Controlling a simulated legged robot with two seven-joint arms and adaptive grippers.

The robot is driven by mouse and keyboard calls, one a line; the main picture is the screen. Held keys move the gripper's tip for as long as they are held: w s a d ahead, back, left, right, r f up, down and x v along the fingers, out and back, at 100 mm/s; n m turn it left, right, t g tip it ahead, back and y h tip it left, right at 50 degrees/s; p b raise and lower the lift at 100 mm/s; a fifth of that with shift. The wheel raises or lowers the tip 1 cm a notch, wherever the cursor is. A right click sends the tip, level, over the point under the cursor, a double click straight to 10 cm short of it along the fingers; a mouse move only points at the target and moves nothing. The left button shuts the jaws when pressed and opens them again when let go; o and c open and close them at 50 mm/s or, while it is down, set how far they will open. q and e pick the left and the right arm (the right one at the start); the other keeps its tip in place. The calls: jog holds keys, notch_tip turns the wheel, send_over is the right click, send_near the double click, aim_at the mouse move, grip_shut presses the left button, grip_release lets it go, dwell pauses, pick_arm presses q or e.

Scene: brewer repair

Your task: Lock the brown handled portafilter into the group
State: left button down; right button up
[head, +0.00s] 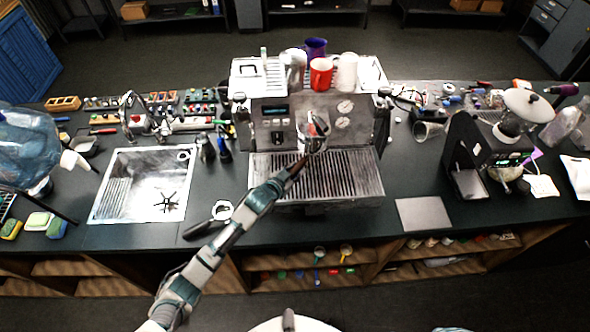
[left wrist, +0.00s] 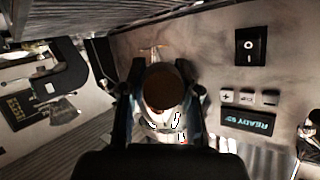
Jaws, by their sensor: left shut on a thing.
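The espresso machine (head: 262,132) stands mid-counter. My left gripper (head: 300,163) reaches up to the group (head: 312,124) at its front, above the drip tray. In the left wrist view my left gripper (left wrist: 165,100) is shut on the brown handled portafilter (left wrist: 166,84), its round brown handle end between the two dark fingers. The metal head lies beyond the handle, close to the group. The fingers and handle hide the joint, so I cannot tell how it is seated. My right gripper is in neither view.
A black handled portafilter (head: 203,228) lies on the counter left of the drip tray (head: 330,176). A sink (head: 128,188) is further left. A grinder (head: 466,160) stands to the right, past a flat grey mat (head: 423,214). Cups, including a red one (head: 320,74), stand on the machine.

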pick_arm(q)
jog(key=shift+w+r, duration=0.1)
jog(key=shift+r, duration=0.35)
jog(key=shift+a, duration=0.2)
jog(key=shift+a+p, duration=0.3)
jog(key=shift+a, duration=0.05)
jog(key=shift+a+f, duration=0.1)
jog(key=shift+f, duration=0.1)
jog(key=shift+r, duration=0.25)
jog(key=shift+r, duration=0.15)
dwell(0.8)
jog(key=shift+r, duration=0.4)
dwell(0.5)
